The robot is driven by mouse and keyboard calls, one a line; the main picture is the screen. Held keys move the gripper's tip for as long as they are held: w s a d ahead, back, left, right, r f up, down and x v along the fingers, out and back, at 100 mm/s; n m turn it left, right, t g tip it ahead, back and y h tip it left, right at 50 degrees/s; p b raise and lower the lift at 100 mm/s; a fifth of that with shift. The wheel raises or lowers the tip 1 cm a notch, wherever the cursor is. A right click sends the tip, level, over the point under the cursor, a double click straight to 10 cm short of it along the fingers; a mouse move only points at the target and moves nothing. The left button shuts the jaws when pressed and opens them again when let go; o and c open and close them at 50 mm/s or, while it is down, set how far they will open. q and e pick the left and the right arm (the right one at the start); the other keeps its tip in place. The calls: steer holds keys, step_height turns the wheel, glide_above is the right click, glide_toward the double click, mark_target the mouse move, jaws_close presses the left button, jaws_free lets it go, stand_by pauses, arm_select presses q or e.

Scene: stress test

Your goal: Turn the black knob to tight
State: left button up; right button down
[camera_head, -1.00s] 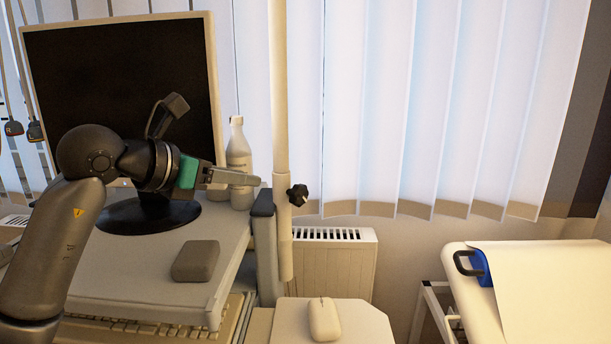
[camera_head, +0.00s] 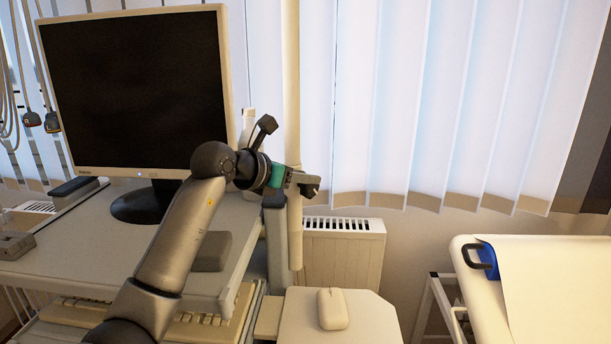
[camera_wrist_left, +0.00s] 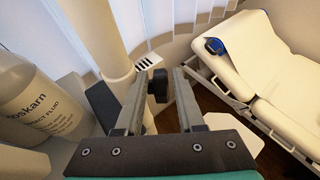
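The black knob (camera_head: 311,188) sits on the side of a cream vertical pole (camera_head: 292,120). My left gripper (camera_head: 306,180) reaches to it from the left, and its fingers partly hide it in the head view. In the left wrist view the knob (camera_wrist_left: 158,85) shows between the two fingertips of the left gripper (camera_wrist_left: 159,84). The fingers are apart, with a gap visible beside the knob, so the gripper is open around it. Whether a finger touches it I cannot tell. My right gripper is not in view.
A monitor (camera_head: 140,90) stands on the desk at the left. A white bottle (camera_wrist_left: 38,100) is close to the left finger in the wrist view. A radiator (camera_head: 342,250) is behind the pole. A mouse (camera_head: 332,308) lies on a small shelf below. A bed (camera_head: 470,290) stands at right.

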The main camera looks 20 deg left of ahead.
arm_select(q)
steer(key=shift+w+d+f, duration=0.2)
steer(key=shift+w, duration=0.2)
jaws_close()
